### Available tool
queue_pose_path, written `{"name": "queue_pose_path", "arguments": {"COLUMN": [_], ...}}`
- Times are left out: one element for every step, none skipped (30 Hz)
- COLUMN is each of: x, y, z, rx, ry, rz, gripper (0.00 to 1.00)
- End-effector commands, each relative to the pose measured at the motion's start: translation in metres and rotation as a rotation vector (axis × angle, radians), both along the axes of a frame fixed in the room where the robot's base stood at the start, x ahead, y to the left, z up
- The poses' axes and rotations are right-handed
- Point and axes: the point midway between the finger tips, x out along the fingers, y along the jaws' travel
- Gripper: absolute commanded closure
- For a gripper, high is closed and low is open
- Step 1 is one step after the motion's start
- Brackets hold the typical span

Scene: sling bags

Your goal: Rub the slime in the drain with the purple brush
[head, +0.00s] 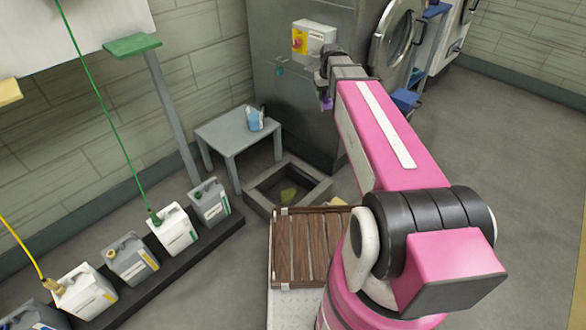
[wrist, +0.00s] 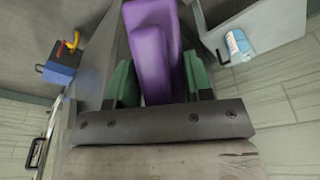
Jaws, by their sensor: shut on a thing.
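My gripper (wrist: 157,88) is shut on the purple brush (wrist: 152,50), which sits between the green finger pads in the wrist view. In the head view my gripper (head: 326,88) is raised in front of the grey machine, and only a small purple bit of the brush (head: 327,103) shows below it. The brush is held up in the air, apart from the drain. The drain (head: 262,208) is a square, raised-rim pit in the floor, left of and below my gripper in the head view. Yellow-green slime (head: 288,195) lies inside it.
A small grey table (head: 222,130) with a blue-and-white container (head: 255,119) stands beside the drain. A wooden slatted crate (head: 290,250) is in front of it. Several canisters (head: 130,258) line the left. The large machine (head: 280,80) stands behind. Floor at right is clear.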

Motion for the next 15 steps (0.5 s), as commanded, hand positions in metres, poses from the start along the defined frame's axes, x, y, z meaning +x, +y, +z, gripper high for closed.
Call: {"name": "queue_pose_path", "arguments": {"x": [0.016, 0.021, 0.027, 0.032, 0.037, 0.043, 0.047, 0.051, 0.056, 0.06, 0.064, 0.068, 0.072, 0.075, 0.079], "y": [0.005, 0.008, 0.011, 0.013, 0.016, 0.02, 0.023, 0.026, 0.03, 0.032, 0.035, 0.039, 0.042, 0.045, 0.049], "z": [-0.017, -0.026, -0.037, -0.047, -0.056, -0.068, -0.078, -0.087, -0.101, -0.11, -0.12, -0.134, -0.144, -0.154, -0.168], "rx": [-0.006, -0.01, -0.016, -0.021, -0.025, -0.031, -0.035, -0.04, -0.047, -0.053, -0.059, -0.068, -0.074, -0.08, -0.088], "ry": [0.025, 0.038, 0.056, 0.069, 0.083, 0.101, 0.114, 0.127, 0.145, 0.159, 0.171, 0.19, 0.202, 0.215, 0.232], "rz": [0.02, 0.032, 0.049, 0.061, 0.074, 0.093, 0.105, 0.118, 0.136, 0.149, 0.162, 0.179, 0.193, 0.206, 0.223], "gripper": [0.91, 0.91, 0.91, 0.91, 0.91, 0.91, 0.91, 0.91, 0.91, 0.91, 0.91, 0.91, 0.91, 0.91, 0.91]}}
